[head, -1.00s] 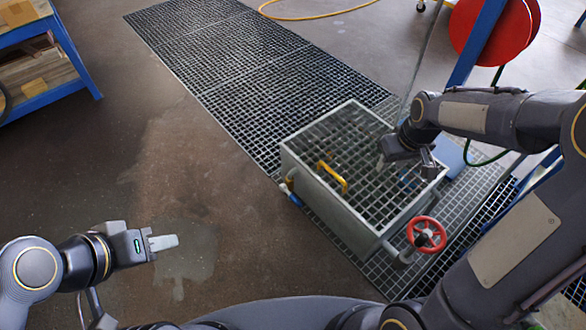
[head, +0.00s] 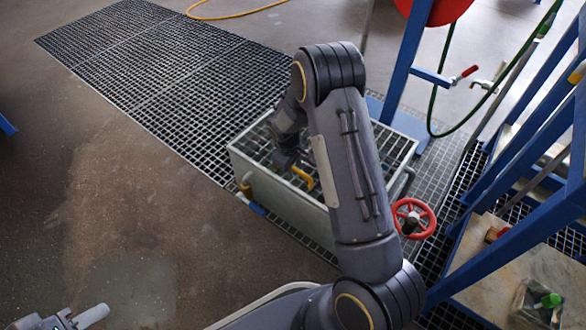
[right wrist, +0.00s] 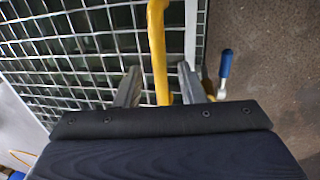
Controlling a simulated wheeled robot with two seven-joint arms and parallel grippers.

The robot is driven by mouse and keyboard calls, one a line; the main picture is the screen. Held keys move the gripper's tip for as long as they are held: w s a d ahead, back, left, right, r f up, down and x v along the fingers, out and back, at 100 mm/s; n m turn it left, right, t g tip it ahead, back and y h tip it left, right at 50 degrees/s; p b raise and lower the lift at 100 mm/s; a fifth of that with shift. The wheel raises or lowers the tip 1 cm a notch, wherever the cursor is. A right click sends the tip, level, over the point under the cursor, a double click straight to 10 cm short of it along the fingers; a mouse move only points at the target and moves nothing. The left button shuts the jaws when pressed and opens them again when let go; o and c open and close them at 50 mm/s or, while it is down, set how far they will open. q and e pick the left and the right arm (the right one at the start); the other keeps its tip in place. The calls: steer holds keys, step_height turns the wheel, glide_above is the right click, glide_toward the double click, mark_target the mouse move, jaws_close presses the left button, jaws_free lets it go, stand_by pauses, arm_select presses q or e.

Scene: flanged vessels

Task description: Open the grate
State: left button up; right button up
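The grate (head: 255,146) lies flat on top of a grey metal box and appears closed. Its yellow handle (head: 304,179) stands near the front edge, partly hidden by my right arm. My right gripper (head: 290,160) is low over the grate at the handle. In the right wrist view, the yellow handle (right wrist: 158,50) runs between the two spread fingers of the right gripper (right wrist: 159,85), with gaps on both sides. The grate's bars (right wrist: 80,50) show behind. My left gripper (head: 90,317) is at the lower left corner, far from the box; its finger gap is not visible.
A red handwheel (head: 413,218) sits at the box's right side. A blue-handled valve (right wrist: 225,63) is beside the box. A blue frame (head: 520,160) with a shelf stands at the right. Floor grating (head: 150,70) runs behind the box. The floor at left is clear.

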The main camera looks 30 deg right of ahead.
steer(key=shift+f, duration=0.35)
steer(key=shift+d, duration=0.1)
jaws_close()
